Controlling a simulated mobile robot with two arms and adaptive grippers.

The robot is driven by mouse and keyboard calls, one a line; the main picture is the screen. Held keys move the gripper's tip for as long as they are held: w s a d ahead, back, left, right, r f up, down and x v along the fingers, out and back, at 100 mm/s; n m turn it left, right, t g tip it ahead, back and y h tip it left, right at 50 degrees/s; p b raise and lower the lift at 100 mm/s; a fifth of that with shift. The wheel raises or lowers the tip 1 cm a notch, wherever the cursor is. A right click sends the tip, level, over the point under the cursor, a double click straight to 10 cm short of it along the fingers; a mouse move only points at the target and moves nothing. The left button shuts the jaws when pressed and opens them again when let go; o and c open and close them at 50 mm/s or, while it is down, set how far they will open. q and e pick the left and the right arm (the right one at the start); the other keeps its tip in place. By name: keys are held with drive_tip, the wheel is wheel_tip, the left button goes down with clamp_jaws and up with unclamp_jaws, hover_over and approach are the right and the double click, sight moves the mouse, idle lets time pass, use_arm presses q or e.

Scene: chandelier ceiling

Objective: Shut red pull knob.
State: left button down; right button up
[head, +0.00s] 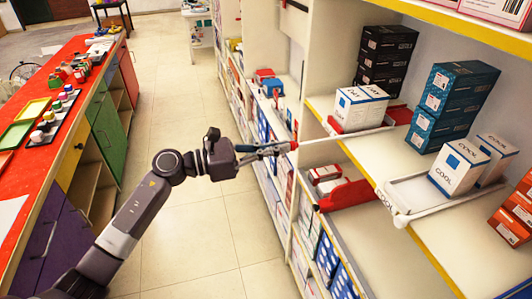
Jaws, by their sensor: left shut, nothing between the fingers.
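A small red knob (293,145) shows at the near end of a thin pale bar (345,135). The bar runs right over the shelf to a red piece (399,115). My left gripper (284,148) reaches in from the left across the aisle. It is shut, with nothing between its fingers, and its tips are at or right beside the red knob. I cannot tell whether they touch it. My right gripper is not in view.
A white shelf unit with a yellow edge (365,172) holds white COOL boxes (360,107), teal boxes (452,105) and a pale tray (410,192). A red open bin (346,194) sits below. A red-topped counter (82,103) stands left. The tiled aisle (190,90) between is clear.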

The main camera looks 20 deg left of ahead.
use_arm(q)
drive_tip(key=b+x, duration=0.3)
drive_tip(key=x, duration=0.9)
drive_tip(key=shift+a, duration=0.1)
drive_tip(key=shift+r, duration=0.1)
drive_tip(key=shift+a, duration=0.1)
